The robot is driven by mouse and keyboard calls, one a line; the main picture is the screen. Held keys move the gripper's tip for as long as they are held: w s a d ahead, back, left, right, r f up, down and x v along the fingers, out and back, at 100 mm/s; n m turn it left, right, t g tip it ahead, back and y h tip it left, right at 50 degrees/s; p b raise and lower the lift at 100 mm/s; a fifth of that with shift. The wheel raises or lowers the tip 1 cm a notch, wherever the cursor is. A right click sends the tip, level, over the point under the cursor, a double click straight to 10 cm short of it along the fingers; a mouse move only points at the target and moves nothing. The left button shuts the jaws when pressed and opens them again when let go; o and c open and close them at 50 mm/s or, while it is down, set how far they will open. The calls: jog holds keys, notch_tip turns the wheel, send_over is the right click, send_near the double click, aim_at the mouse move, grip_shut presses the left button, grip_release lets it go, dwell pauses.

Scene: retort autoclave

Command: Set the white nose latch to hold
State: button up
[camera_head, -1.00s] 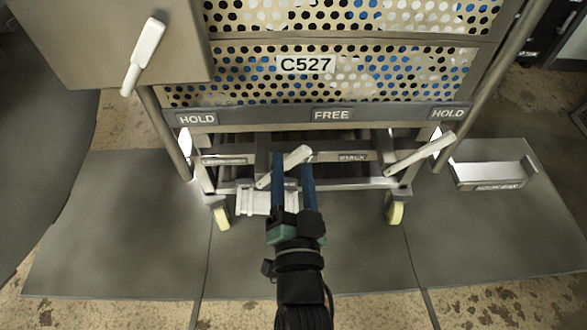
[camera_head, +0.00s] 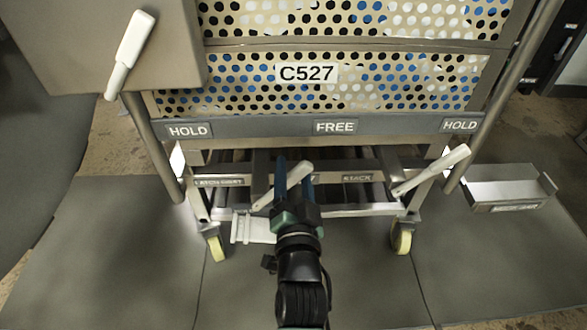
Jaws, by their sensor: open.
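A white lever (camera_head: 284,186) sits low at the middle of the cart, tilted with its upper end to the right. It looks like the nose latch, below the FREE sign (camera_head: 335,127). HOLD signs are at the left (camera_head: 188,131) and right (camera_head: 460,125) of the same rail. My gripper (camera_head: 294,170) is open, its two blue fingers pointing up in the picture, one on each side of the lever's middle in this view. I cannot tell whether they touch it. The lever's pivot is partly unclear behind the left finger.
Another white lever (camera_head: 430,172) is tilted at the lower right, and a third (camera_head: 130,52) is on the grey box at upper left. A white bracket (camera_head: 250,229) sits below the middle lever. A grey tray (camera_head: 508,190) lies on the floor at right. The front floor mats are clear.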

jog(key=w+b, duration=0.1)
jog(key=w, duration=0.2)
grip_shut()
dwell(0.5)
jog(key=shift+s, duration=0.1)
dwell(0.9)
